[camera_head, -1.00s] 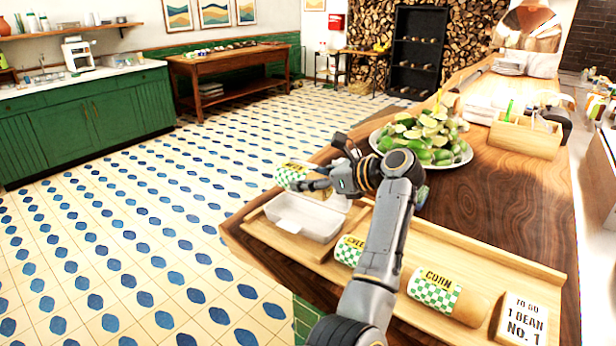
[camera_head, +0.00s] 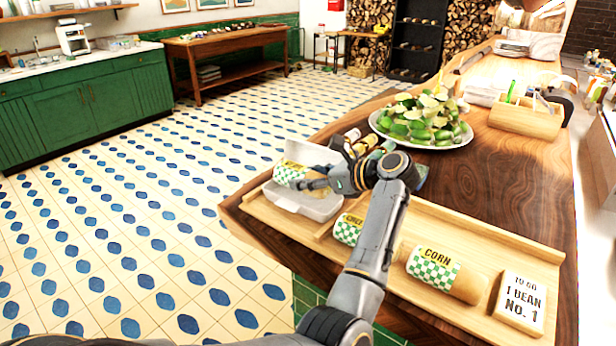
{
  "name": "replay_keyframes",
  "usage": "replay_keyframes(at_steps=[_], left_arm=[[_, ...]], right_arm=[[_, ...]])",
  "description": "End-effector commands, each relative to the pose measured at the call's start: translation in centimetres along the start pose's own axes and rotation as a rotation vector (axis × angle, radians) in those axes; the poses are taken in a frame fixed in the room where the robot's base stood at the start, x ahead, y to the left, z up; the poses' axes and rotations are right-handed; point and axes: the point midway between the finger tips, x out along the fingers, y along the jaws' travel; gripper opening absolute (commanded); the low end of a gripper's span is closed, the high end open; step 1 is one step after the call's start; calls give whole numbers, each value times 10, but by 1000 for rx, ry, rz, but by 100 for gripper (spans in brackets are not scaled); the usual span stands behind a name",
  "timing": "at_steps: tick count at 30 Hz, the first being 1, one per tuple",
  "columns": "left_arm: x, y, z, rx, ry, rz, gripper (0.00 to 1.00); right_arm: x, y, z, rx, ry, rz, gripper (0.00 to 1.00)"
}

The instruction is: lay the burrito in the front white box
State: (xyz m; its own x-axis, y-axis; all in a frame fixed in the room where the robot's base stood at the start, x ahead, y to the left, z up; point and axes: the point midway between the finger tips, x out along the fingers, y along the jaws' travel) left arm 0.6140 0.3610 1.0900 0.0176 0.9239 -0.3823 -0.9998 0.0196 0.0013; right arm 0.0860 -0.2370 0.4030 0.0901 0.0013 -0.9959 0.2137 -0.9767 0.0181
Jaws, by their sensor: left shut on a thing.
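My left gripper (camera_head: 322,181) is shut on a burrito (camera_head: 289,173) in a green-checked wrapper with a yellow label. It holds the burrito low over the open white box (camera_head: 318,212), at the box's far side. I cannot tell whether the burrito touches the box. The box sits at the left end of the wooden tray (camera_head: 272,216). A pale upright panel (camera_head: 310,152) shows behind the burrito; I cannot tell if it is the lid or another box. The fingers hide part of the burrito and box. My right gripper is not in view.
Another wrapped burrito (camera_head: 347,229), partly behind my arm, and one labelled CORN (camera_head: 440,272) lie on the tray. An order sign (camera_head: 521,303) is at its right end. A heaped plate (camera_head: 423,141) stands behind my gripper, beside a wooden caddy (camera_head: 525,118).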

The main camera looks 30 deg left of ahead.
Motion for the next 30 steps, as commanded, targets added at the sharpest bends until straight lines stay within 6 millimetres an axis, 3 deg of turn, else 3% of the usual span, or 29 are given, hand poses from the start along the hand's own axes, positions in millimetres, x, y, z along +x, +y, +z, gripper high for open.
replay_keyframes(at_steps=[3,4,7,20,30], left_arm=[[0,0,1,-2,-2,-1,7],[0,0,1,-2,-2,-1,54],[0,0,1,-2,-1,0,74],[-3,0,6,-3,2,-1,76],[-27,-1,64,-5,1,-2,76]], right_arm=[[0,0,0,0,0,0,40],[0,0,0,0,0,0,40],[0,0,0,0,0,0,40],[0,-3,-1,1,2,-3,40],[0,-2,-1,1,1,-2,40]])
